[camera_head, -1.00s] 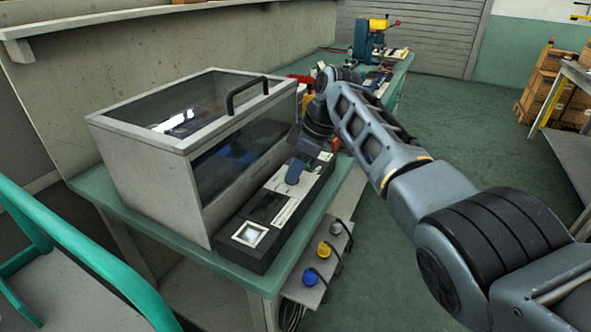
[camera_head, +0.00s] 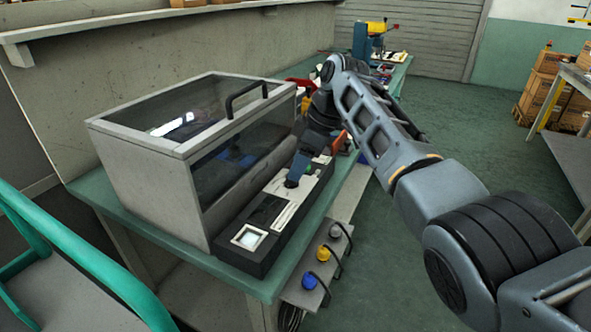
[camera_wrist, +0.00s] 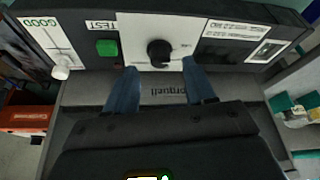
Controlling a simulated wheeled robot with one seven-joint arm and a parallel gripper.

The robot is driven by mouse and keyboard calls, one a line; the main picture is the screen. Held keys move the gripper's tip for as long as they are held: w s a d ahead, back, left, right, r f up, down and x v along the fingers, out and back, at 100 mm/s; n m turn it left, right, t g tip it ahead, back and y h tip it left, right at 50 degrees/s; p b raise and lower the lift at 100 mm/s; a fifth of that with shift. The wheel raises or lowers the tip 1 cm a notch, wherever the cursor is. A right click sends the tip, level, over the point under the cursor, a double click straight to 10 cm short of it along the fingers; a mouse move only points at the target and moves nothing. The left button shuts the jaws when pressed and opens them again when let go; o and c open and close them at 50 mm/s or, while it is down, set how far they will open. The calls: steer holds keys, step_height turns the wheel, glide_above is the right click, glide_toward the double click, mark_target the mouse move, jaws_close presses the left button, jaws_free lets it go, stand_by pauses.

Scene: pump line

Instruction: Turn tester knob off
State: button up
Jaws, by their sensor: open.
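The tester knob (camera_wrist: 160,52) is a round black knob on a white plate in the wrist view, with a green button (camera_wrist: 107,47) beside it under a TEST label. The knob sits on the tester's long dark panel (camera_head: 262,250), along the front of the box with the clear lid. My gripper (camera_wrist: 157,72) is open and empty, its two blue-grey fingers pointing at the panel on either side of the knob's line, just short of it.
The clear-lidded box (camera_head: 150,170) with a black handle (camera_head: 246,93) stands right behind the panel. Blue, yellow and grey knobs, the yellow one (camera_head: 323,253) in the middle, sit on a lower shelf. A teal rail (camera_head: 75,258) is at left.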

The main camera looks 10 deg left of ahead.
steer(key=shift+v, duration=2.4)
